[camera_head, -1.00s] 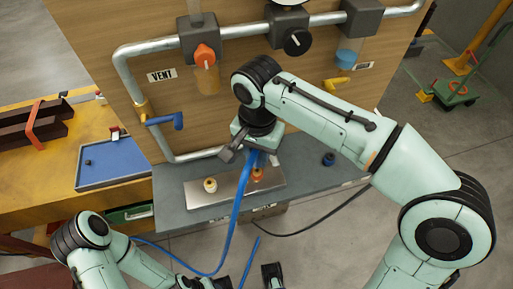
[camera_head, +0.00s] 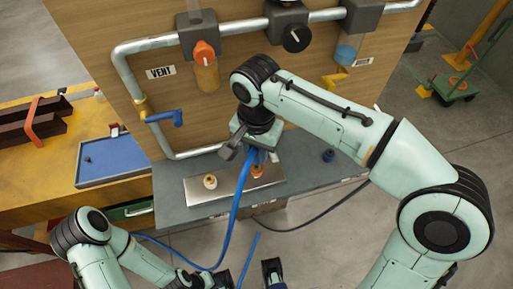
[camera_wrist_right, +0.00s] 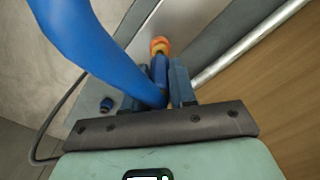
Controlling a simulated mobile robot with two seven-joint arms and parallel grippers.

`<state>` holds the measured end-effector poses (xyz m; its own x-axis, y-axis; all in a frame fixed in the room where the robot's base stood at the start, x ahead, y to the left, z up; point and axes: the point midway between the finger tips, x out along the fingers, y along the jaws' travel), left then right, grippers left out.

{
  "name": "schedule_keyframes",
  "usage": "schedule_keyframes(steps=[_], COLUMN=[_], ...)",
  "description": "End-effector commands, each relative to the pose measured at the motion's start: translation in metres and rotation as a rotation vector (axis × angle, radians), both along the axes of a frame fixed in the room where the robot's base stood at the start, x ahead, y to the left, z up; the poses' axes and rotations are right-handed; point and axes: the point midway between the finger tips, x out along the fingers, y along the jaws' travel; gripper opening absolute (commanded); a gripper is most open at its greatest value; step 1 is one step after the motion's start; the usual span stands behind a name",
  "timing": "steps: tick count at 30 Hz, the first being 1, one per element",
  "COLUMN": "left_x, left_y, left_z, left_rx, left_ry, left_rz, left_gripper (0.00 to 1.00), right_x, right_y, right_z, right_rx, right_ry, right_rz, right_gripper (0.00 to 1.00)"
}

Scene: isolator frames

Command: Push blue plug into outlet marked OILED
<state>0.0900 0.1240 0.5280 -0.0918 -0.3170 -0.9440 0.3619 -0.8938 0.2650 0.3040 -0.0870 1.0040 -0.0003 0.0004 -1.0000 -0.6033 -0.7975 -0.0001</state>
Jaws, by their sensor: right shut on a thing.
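My right gripper (camera_head: 254,150) is shut on the blue plug, above the metal plate (camera_head: 228,189) on the grey bench. The plug (camera_wrist_right: 159,72) shows between the fingers in the right wrist view, in line with the orange outlet (camera_wrist_right: 159,45) and at or very near its mouth. I cannot tell how deep it sits. In the head view the orange outlet (camera_head: 257,171) is just below the gripper. A cream outlet (camera_head: 210,182) stands to its left. No OILED marking is legible. My left gripper (camera_head: 248,275) is at the bottom edge, fingers apart, partly cut off.
A blue hose (camera_head: 234,213) hangs from the plug towards my left gripper. A dark blue fitting (camera_head: 328,156) stands on the bench at right. A wooden panel (camera_head: 190,115) with pipes and valves rises behind. A blue tray (camera_head: 112,160) lies at left.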

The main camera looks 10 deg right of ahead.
Motion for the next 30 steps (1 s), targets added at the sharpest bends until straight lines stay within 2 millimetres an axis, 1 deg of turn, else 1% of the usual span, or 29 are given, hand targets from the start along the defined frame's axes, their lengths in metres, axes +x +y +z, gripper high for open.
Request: schedule_keyframes(steps=[6, 17, 30], left_x=[0.0009, 0.0008, -0.0006], left_y=[0.0000, 0.0000, -0.0001], left_z=[0.0041, 0.0036, -0.0028], left_rx=[0.000, 0.000, 0.000], left_ry=[-0.001, -0.001, 0.001], left_rz=[0.000, 0.000, 0.000], left_gripper=[0.43, 0.43, 0.43], right_x=[-0.0006, -0.0005, -0.0006], right_y=[-0.0003, -0.0003, -0.0004], right_z=[0.0008, 0.0002, -0.0090], right_rx=[0.000, 0.000, 0.000], right_ry=[0.000, 0.000, 0.000], right_rz=[0.000, 0.000, 0.000], right_gripper=[0.00, 0.00, 0.00])
